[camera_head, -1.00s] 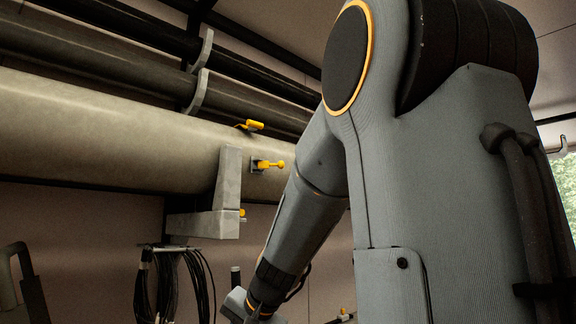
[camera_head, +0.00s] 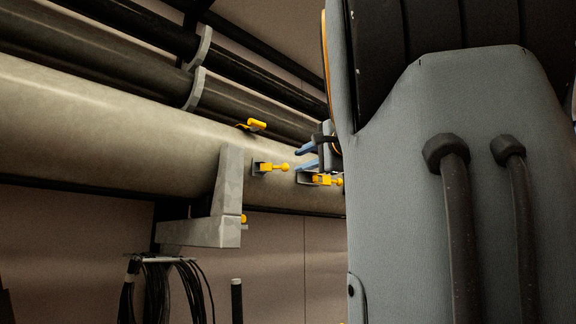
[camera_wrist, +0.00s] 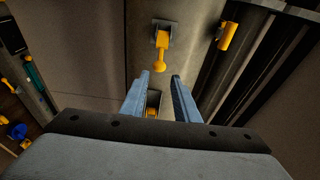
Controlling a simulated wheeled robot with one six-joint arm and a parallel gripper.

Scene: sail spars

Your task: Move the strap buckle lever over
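Several yellow levers sit on a thick beige spar (camera_head: 90,125). One lever (camera_head: 270,167) with a round knob stands on a small grey plate; a knobbed lever also shows ahead of my fingertips in the wrist view (camera_wrist: 161,48). A second yellow lever (camera_head: 325,180) is just below my gripper (camera_head: 300,159). In the wrist view a yellow piece (camera_wrist: 152,112) on a grey plate shows between the blue fingers of my gripper (camera_wrist: 160,82), partly hidden by the gripper body. The fingers are apart and hold nothing that I can see. I cannot tell whether they touch this lever.
Another yellow piece (camera_head: 255,125) sits on the spar's upper side. A grey bracket (camera_head: 228,190) supports the spar. Dark spars (camera_head: 130,60) run above in grey hooks. Black cables (camera_head: 165,285) hang below. My arm hides the right half of the head view.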

